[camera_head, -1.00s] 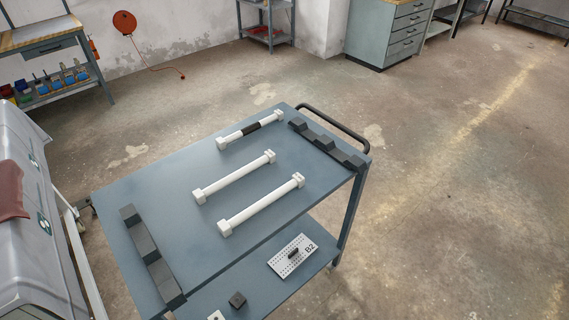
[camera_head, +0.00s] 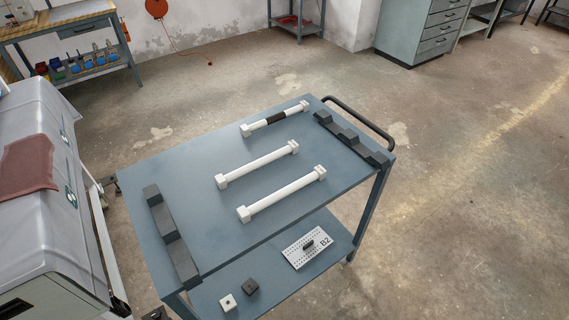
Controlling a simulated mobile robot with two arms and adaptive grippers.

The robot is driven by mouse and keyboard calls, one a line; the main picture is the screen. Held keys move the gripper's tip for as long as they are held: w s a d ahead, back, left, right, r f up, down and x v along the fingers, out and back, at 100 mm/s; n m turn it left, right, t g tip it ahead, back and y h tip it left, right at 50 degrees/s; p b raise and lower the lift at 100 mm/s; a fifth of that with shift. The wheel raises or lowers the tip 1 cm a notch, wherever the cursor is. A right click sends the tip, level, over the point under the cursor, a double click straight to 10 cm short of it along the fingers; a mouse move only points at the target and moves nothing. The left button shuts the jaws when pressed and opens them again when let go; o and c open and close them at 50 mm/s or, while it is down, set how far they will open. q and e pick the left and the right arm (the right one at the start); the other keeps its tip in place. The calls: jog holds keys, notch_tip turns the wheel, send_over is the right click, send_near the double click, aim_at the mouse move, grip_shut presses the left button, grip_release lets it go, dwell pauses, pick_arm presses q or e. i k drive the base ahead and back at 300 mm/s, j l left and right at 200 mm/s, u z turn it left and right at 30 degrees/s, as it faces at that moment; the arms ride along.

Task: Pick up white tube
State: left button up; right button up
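Three white tubes with blocky ends lie roughly parallel on the blue-grey top of a cart (camera_head: 185,165). The nearest tube (camera_head: 283,194) is plain white. The middle tube (camera_head: 258,164) is also plain white. The farthest tube (camera_head: 260,124) is white with a black band at its middle. All three lie apart from each other. Neither of my grippers shows in the view.
Dark notched racks stand at the cart's left end (camera_head: 170,235) and right end (camera_head: 350,138). A black handle (camera_head: 360,122) sticks out on the right. The lower shelf holds a perforated plate marked B2 (camera_head: 307,247) and small blocks. A grey machine (camera_head: 35,150) stands close on the left.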

aim_at(222, 181)
jog(key=u, duration=0.9)
jog(key=l+u, duration=0.15)
jog(key=u, duration=0.3)
jog(key=k+l+u, duration=0.1)
jog(key=u, duration=0.35)
jog(key=k+l+u, duration=0.1)
jog(key=u, duration=0.4)
jog(key=k+u, duration=0.1)
jog(key=u, duration=0.35)
jog(key=k+l+u, duration=0.1)
jog(key=k, duration=0.3)
